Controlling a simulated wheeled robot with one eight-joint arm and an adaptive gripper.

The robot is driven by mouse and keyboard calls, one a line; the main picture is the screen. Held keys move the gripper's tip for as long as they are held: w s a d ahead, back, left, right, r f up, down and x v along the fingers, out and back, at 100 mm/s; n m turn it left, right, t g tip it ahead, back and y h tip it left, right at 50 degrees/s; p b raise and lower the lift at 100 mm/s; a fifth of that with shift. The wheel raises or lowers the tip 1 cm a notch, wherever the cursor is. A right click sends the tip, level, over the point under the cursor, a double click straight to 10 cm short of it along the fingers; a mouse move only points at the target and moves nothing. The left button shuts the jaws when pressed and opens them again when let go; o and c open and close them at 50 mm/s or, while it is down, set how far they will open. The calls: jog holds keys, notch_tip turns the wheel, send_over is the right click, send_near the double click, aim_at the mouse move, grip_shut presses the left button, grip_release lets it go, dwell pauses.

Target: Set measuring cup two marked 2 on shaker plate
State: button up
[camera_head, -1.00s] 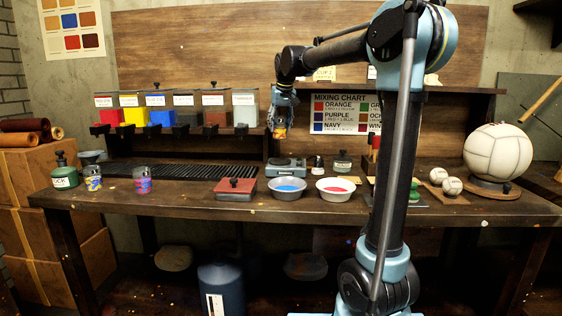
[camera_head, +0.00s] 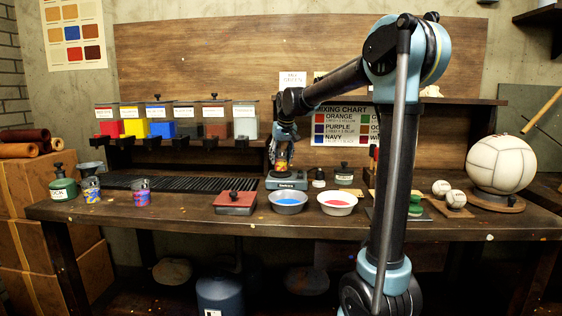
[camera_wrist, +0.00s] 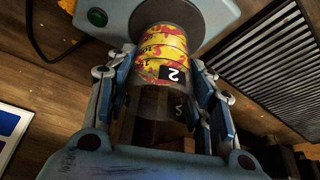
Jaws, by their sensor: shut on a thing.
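Measuring cup two (camera_wrist: 163,60) is a clear cup with red and yellow contents and a black label marked 2. My gripper (camera_wrist: 165,85) is shut on it, one finger on each side, in the wrist view. In the head view the cup (camera_head: 282,163) is upright at the shaker, with my gripper (camera_head: 281,150) around its upper part. The shaker (camera_head: 287,183) is a grey-blue box on the bench; its round plate (camera_wrist: 168,18) lies right behind the cup's base in the wrist view. I cannot tell whether the base touches the plate.
Two other cups (camera_head: 140,192) (camera_head: 92,190) stand at the left beside a green bottle (camera_head: 62,189). A red-topped box (camera_head: 235,203), a blue-filled bowl (camera_head: 288,203) and a red-filled bowl (camera_head: 337,204) stand in front. A slatted rack (camera_head: 180,183) lies left of the shaker. Balls (camera_head: 499,163) are at right.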

jog(key=shift+f, duration=0.5)
jog(key=o, duration=1.1)
jog(key=shift+o, duration=0.2)
jog(key=v, duration=1.2)
